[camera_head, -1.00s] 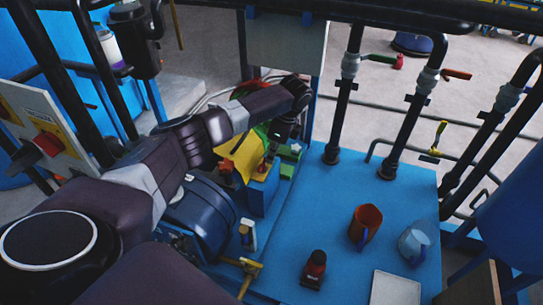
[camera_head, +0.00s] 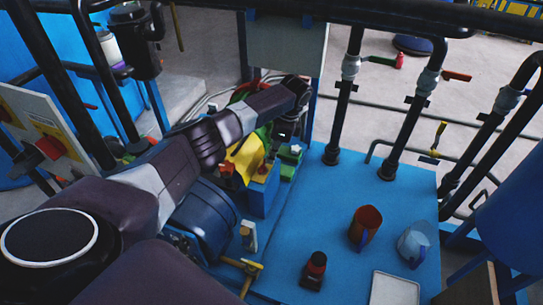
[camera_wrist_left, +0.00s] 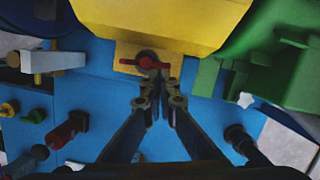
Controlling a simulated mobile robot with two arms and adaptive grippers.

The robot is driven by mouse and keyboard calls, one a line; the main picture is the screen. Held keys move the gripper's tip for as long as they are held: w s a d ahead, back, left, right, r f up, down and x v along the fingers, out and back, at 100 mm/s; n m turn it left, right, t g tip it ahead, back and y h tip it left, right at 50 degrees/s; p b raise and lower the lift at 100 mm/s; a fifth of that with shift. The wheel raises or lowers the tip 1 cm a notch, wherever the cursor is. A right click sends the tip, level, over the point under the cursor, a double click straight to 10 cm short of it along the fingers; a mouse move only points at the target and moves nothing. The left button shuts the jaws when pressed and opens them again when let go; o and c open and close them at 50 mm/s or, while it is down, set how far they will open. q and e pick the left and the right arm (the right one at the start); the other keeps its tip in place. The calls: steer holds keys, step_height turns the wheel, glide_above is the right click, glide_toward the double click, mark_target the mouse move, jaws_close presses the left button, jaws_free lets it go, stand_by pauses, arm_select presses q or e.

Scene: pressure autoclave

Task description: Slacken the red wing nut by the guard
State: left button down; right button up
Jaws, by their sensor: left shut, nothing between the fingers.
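The red wing nut (camera_wrist_left: 146,64) sits on a yellow plate just below the yellow guard (camera_wrist_left: 150,20) in the left wrist view. My left gripper (camera_wrist_left: 155,80) is shut and empty, its fingertips just below the wing nut and overlapping its lower edge in the picture. I cannot tell whether they touch it. In the head view the yellow guard (camera_head: 244,158) is partly behind my left arm. My left gripper (camera_head: 273,150) points down beside the guard there, and its fingertips are hard to make out. My right gripper is out of view.
A green part with a pale star knob (camera_wrist_left: 245,100) is right of the gripper. A blue motor (camera_head: 205,215) lies below my arm.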

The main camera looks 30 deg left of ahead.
arm_select(q)
steer(key=shift+w+a+n, duration=0.1)
steer(key=shift+a+n, duration=0.25)
steer(key=shift+n, duration=0.85)
steer(key=shift+a+f+n+g+h+b, duration=0.1)
steer(key=shift+a+n+g+h+b, duration=0.25)
steer(key=shift+n, duration=0.55)
steer(key=n+b, duration=0.1)
steer(key=n, duration=0.1)
steer(key=shift+a+n+h+b, duration=0.25)
steer(key=shift+n+b, duration=0.05)
steer(key=shift+b, duration=0.05)
steer(key=n+b, duration=0.1)
steer(key=n, duration=0.1)
steer(key=a+n+b, duration=0.1)
steer(key=n, duration=0.1)
steer(key=shift+g+h+b, duration=0.3)
steer(key=shift+g+h, duration=0.05)
steer(key=shift+h, duration=0.05)
steer(key=shift+s+a+n+h+b, duration=0.15)
steer(key=shift+n+h+b, duration=0.1)
steer(key=shift+n, duration=0.55)
steer(key=shift+s+a+n+h+b, duration=0.15)
steer(key=shift+n+b, duration=0.1)
steer(key=shift+n, duration=0.55)
